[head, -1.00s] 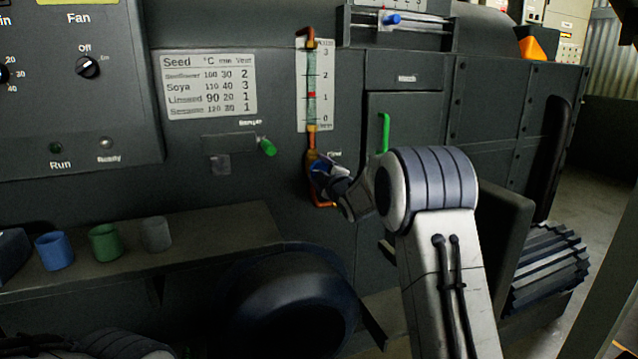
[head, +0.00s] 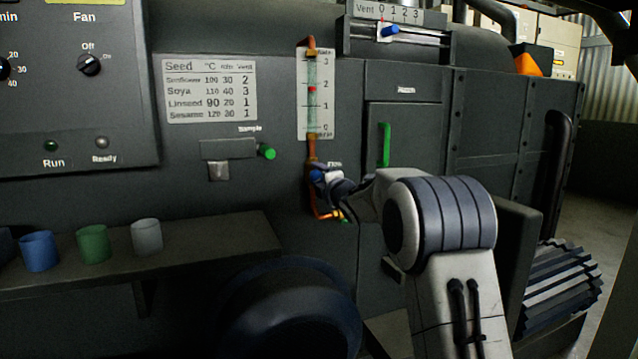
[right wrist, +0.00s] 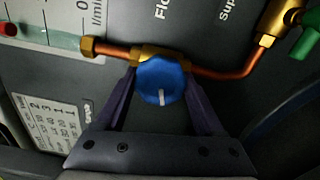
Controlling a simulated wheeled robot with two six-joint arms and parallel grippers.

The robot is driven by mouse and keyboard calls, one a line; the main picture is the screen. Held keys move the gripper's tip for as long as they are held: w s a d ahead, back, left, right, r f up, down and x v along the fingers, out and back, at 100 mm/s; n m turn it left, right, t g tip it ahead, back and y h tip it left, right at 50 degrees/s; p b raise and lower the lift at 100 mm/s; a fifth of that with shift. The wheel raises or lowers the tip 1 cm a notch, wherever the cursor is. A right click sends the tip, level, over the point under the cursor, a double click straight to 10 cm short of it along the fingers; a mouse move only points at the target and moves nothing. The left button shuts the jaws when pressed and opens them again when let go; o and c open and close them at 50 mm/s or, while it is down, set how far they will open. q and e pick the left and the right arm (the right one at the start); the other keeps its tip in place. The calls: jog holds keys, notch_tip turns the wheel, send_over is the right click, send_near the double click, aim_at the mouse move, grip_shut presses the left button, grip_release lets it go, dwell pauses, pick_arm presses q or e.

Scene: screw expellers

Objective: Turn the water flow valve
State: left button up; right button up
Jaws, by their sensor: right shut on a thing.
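The water flow valve is a blue round knob (right wrist: 161,82) with a white pointer line, mounted on a brass and copper pipe (right wrist: 228,73). In the right wrist view the line points toward the picture's bottom. My right gripper (right wrist: 163,88) is shut on the knob, one dark finger on each side. In the head view the gripper (head: 325,180) partly hides the knob at the pipe's lower end. Above it stands a flow gauge (head: 328,112) with a scale; its red marker (head: 312,89) sits a little below 2. My left gripper is not in view.
A green sample handle (head: 267,151) sticks out left of the gauge, and a green door handle (head: 384,145) is to the right. Blue, green and grey cups (head: 146,234) stand on a shelf (head: 215,240) at the lower left.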

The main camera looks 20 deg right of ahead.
jog(key=shift+a, duration=0.1)
jog(key=o, duration=1.4)
jog(key=s, duration=1)
jog(key=shift+s+d, duration=0.2)
jog(key=shift+f, duration=0.1)
